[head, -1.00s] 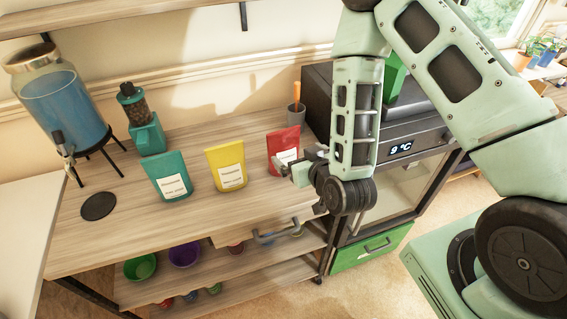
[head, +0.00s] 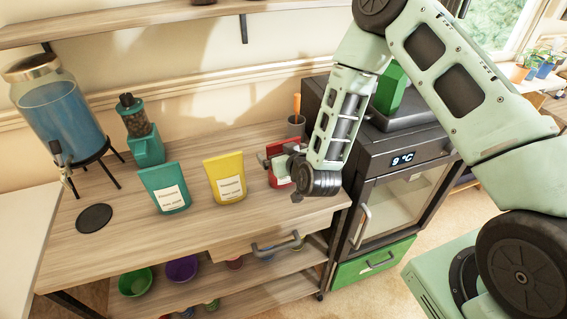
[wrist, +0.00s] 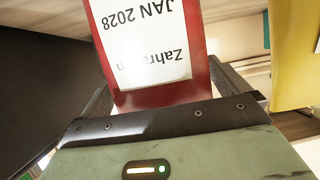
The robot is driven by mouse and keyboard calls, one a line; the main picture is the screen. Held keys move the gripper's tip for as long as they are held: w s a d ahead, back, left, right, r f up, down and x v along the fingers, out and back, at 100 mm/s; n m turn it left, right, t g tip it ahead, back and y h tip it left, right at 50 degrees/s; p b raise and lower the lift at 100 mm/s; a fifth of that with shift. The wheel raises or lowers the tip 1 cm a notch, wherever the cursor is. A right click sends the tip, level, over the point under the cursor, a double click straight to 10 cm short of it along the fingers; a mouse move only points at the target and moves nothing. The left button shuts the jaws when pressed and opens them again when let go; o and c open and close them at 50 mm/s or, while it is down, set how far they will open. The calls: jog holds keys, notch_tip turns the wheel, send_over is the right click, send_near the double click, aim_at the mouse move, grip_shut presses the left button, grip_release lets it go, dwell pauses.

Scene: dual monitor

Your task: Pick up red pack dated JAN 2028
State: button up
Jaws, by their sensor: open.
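The red pack (head: 282,147) stands upright on the wooden counter, at the right of the row of packs. My arm and gripper partly cover it in the head view. In the wrist view the red pack (wrist: 160,97) shows upside down, with a white label reading JAN 2028 and a partly hidden name starting "Zahr". My gripper (head: 275,163) is at the pack's front. In the wrist view its two fingers are spread, one on each side of the pack's width. I cannot tell whether either finger touches it.
A yellow pack (head: 225,178) and a teal pack (head: 165,188) stand to the left. A grey cup (head: 296,125) is behind the red pack. A drawer handle (head: 275,246) sticks out below.

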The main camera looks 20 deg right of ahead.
jog(key=shift+w+f, duration=0.15)
jog(key=shift+w, duration=0.05)
jog(key=c, duration=0.8)
jog(key=shift+o, duration=0.2)
